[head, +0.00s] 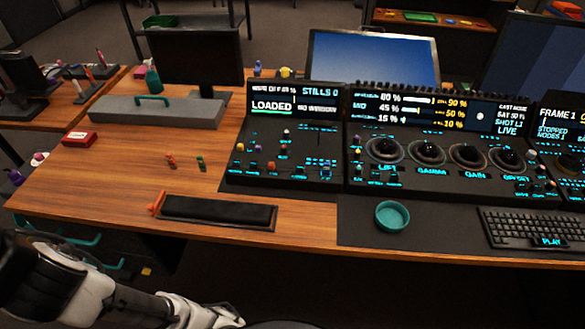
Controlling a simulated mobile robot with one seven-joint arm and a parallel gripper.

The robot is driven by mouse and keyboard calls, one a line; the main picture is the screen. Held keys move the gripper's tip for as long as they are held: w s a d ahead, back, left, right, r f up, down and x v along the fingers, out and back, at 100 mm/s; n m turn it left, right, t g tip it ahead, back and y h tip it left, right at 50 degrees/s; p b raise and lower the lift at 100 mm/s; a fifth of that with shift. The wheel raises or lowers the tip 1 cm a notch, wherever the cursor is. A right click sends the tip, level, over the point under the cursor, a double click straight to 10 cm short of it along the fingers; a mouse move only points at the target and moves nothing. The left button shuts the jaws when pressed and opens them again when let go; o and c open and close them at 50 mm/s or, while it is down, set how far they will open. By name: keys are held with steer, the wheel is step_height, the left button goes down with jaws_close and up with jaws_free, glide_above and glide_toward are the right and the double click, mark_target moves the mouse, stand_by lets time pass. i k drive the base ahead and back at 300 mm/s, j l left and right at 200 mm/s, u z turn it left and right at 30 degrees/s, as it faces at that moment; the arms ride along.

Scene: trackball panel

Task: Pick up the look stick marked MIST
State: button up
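My arm reaches in from the lower left, below the desk's front edge, well apart from both pieces. The fingers of my gripper do not show.
A dark padded tray (218,211) with an orange end lies at the desk's front edge. The control panel (290,165) stands to the right, with a teal bowl (392,216) and keyboard (535,228) before it. A grey case (155,112) and red box (79,138) are left.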

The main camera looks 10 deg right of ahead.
mark_target(327, 166)
steer(key=i+l+u, duration=0.1)
steer(key=l+u, duration=0.55)
steer(key=l, duration=0.25)
steer(key=l+u, duration=0.15)
steer(key=l, duration=1.2)
steer(key=k, duration=0.05)
